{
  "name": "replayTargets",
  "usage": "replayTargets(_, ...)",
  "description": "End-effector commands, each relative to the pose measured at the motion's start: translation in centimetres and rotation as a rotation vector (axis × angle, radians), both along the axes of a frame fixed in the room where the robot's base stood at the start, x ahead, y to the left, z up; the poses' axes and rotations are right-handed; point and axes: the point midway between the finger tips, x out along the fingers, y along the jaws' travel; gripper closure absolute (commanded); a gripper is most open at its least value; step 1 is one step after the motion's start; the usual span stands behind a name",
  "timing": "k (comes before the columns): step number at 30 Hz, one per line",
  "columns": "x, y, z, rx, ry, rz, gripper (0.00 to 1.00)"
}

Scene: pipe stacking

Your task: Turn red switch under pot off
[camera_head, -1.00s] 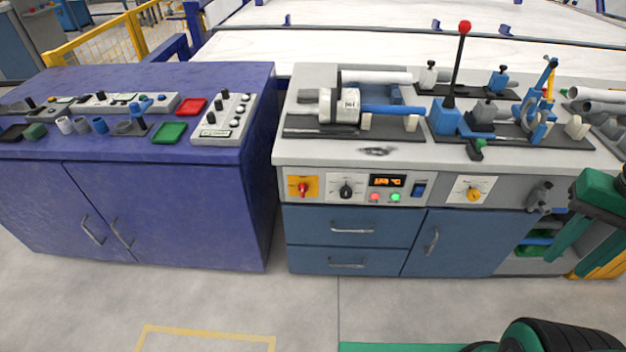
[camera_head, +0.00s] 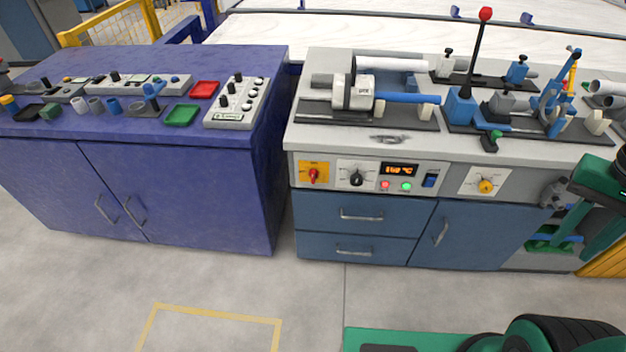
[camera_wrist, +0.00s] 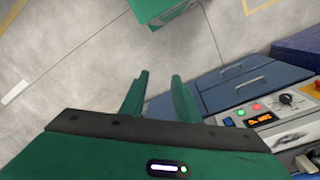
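A red rotary switch (camera_head: 313,176) sits on an orange plate at the left end of the grey bench's front panel. To its right are a black dial (camera_head: 356,178), a lit orange temperature display (camera_head: 399,170), and red and green lamps. No pot is recognisable in view. My green gripper (camera_head: 572,246) is at the right edge of the head view, in front of the bench's right end, far from the red switch. In the wrist view its two fingers (camera_wrist: 160,92) are apart with nothing between them.
The grey bench top (camera_head: 330,137) holds a pipe clamp, pipes and a red-tipped lever (camera_head: 486,14). A blue-purple cabinet (camera_head: 190,200) with trays and a switch box stands to the left. Bare floor lies in front of the cabinets.

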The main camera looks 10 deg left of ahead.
Motion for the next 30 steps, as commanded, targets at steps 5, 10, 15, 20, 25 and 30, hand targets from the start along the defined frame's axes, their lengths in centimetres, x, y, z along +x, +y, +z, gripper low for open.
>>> replayTargets(5,4.7,-0.1,-2.4,-0.114,0.036,-0.064,0.71)
replayTargets(10,9.0,0.5,-4.7,-0.248,0.031,-0.118,0.71)
replayTargets(15,13.2,1.8,-7.1,-0.391,-0.011,-0.148,0.71)
replayTargets(20,17.1,3.8,-9.3,-0.525,-0.090,-0.156,0.71)
replayTargets(25,20.9,6.8,-11.5,-0.654,-0.213,-0.143,0.71)
replayTargets(30,24.4,10.7,-13.6,-0.758,-0.374,-0.105,0.71)
